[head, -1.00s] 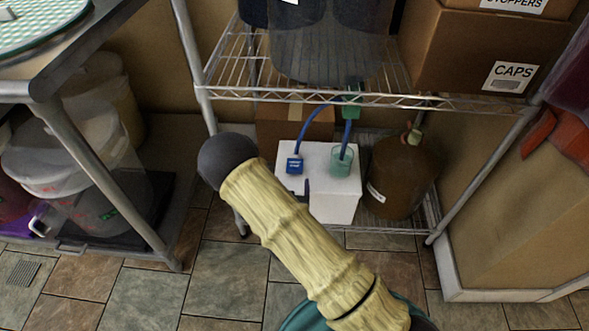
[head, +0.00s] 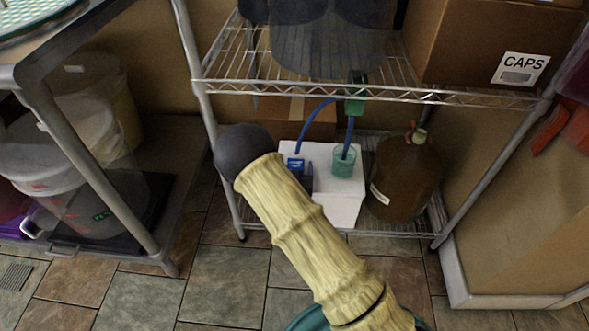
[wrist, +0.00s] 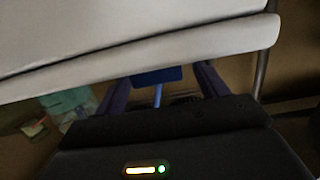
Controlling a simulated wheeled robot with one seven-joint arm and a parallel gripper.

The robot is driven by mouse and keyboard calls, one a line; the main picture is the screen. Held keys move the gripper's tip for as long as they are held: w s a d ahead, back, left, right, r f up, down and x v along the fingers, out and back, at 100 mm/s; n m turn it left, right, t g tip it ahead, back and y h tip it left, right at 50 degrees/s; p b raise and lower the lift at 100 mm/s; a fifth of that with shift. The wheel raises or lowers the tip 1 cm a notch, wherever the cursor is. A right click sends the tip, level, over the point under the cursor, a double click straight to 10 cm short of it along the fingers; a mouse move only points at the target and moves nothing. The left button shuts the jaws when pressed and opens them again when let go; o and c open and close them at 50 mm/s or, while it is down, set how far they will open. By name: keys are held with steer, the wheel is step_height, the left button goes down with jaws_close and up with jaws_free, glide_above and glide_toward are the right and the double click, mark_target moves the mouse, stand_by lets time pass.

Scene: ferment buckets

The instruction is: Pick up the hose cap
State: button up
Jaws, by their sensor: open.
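The hose cap (head: 296,163) is a small blue block with a pale marking, at the end of a thin blue hose (head: 315,113). It is at the top of a white box (head: 342,203) on the lower shelf. My gripper (head: 306,178) shows in the head view only as a dark blue finger just right of the cap, mostly hidden behind my arm. In the wrist view the cap (wrist: 157,76) lies between the two open fingers of my gripper (wrist: 163,72), with the hose running down from it. I cannot tell whether the fingers touch it.
A green cup (head: 343,160) with another blue hose in it stands on the white box to the right. A brown jug (head: 403,180) stands right of the box. The wire shelf (head: 400,92) runs overhead. A cardboard box (head: 310,120) stands behind.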

steer(key=shift+w+d+f+b, duration=0.1)
steer(key=shift+w+f+b, duration=0.15)
steer(key=shift+w, duration=0.35)
steer(key=shift+w+d+f+b, duration=0.1)
steer(key=shift+w+b, duration=0.1)
steer(key=shift+w, duration=0.35)
steer(key=shift+w+r, duration=0.1)
steer(key=shift+w, duration=0.1)
steer(key=c, duration=1.1)
